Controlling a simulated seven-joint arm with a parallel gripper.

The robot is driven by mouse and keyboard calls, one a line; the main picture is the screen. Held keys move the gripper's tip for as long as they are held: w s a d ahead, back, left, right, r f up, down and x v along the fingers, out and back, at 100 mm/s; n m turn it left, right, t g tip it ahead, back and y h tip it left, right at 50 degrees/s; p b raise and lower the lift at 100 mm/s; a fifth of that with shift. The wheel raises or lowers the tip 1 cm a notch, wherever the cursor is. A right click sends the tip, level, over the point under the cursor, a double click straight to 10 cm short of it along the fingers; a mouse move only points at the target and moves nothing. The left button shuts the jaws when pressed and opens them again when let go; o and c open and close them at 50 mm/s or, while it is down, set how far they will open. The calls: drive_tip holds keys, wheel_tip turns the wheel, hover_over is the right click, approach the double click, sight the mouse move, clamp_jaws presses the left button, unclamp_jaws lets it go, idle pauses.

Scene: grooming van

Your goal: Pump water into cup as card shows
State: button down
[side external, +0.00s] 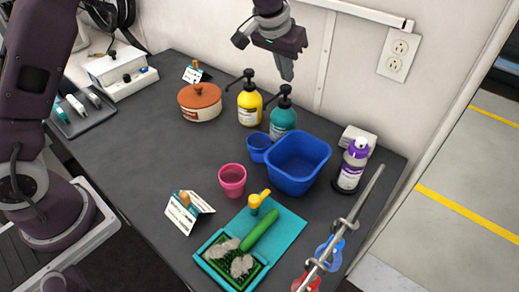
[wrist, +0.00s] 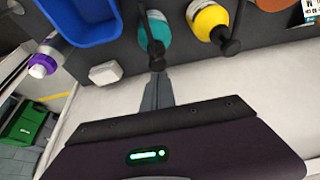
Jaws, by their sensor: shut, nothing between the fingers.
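A yellow pump bottle (side external: 249,108) and a teal pump bottle (side external: 282,122) stand side by side near the wall, both with black pump heads. They also show in the wrist view, yellow (wrist: 208,18) and teal (wrist: 154,35). A small blue cup (side external: 258,150) stands beside the teal bottle, and a pink cup (side external: 232,182) stands nearer the front. One folded card (side external: 180,219) stands at the front left, another (side external: 190,75) behind the pot; their print is too small to read. My gripper (side external: 286,76) is shut and empty, pointing down above the teal bottle's pump head.
A blue tub (side external: 300,163) stands right of the teal bottle, with a white block (side external: 358,138) and purple-capped bottle (side external: 352,168) beyond. A lidded pot (side external: 200,103) is left. A green brush (side external: 262,231) lies at the front by a metal rail (side external: 350,217). The counter's left middle is clear.

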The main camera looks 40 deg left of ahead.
drive_tip(key=shift+f, duration=0.1)
drive_tip(key=shift+f, duration=1.25)
drive_tip(key=shift+r, duration=1.35)
drive_tip(key=shift+r, duration=2.05)
